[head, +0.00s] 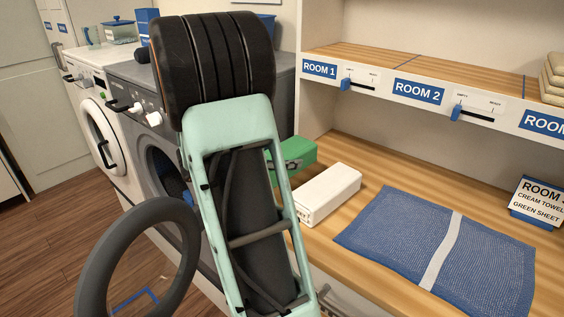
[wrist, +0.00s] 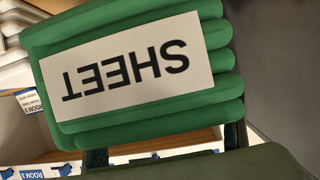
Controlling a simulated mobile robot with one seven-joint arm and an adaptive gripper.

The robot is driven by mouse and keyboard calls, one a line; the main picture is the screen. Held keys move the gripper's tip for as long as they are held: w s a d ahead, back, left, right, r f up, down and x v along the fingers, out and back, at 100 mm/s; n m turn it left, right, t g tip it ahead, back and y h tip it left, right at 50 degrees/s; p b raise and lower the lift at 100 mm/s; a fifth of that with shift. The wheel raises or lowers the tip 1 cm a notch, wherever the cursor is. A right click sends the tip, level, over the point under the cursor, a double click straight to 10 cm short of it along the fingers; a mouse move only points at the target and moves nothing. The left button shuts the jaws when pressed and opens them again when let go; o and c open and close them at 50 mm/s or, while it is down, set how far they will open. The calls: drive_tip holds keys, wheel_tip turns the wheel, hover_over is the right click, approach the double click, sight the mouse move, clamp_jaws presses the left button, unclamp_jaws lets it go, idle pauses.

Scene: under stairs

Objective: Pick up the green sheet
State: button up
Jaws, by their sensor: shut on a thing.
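The green sheet (wrist: 160,30) is a folded, layered bundle with a white label reading SHEET, upside down in the wrist view. It fills much of that view. My gripper (wrist: 165,146) is shut on its near edge, with dark fingers at the left and right. In the head view the green sheet (head: 300,151) shows partly behind my arm, with a grey finger part against its side. My arm hides the rest of it and most of the gripper. I cannot tell whether the sheet touches anything below.
A white block-shaped item (head: 330,195) lies on the wooden counter beside the sheet. A blue mesh bag (head: 400,245) with a grey strip lies further right. A ROOM card (head: 540,200) names cream towel and green sheet. A labelled shelf (head: 400,65) runs above; washing machines (head: 95,125) stand left.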

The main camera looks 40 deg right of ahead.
drive_tip(key=r, duration=0.1)
drive_tip(key=s+a+r, duration=0.1)
drive_tip(key=r, duration=0.1)
drive_tip(key=s+a+r+p, duration=0.1)
drive_tip(key=shift+a+r, duration=0.2)
drive_tip(key=shift+r, duration=0.1)
drive_tip(key=s+a+r+p, duration=0.1)
drive_tip(key=s+a+r, duration=0.2)
drive_tip(key=s+a, duration=0.3)
drive_tip(key=shift+a, duration=0.25)
drive_tip(key=o, duration=1.1)
drive_tip(key=c, duration=1.2)
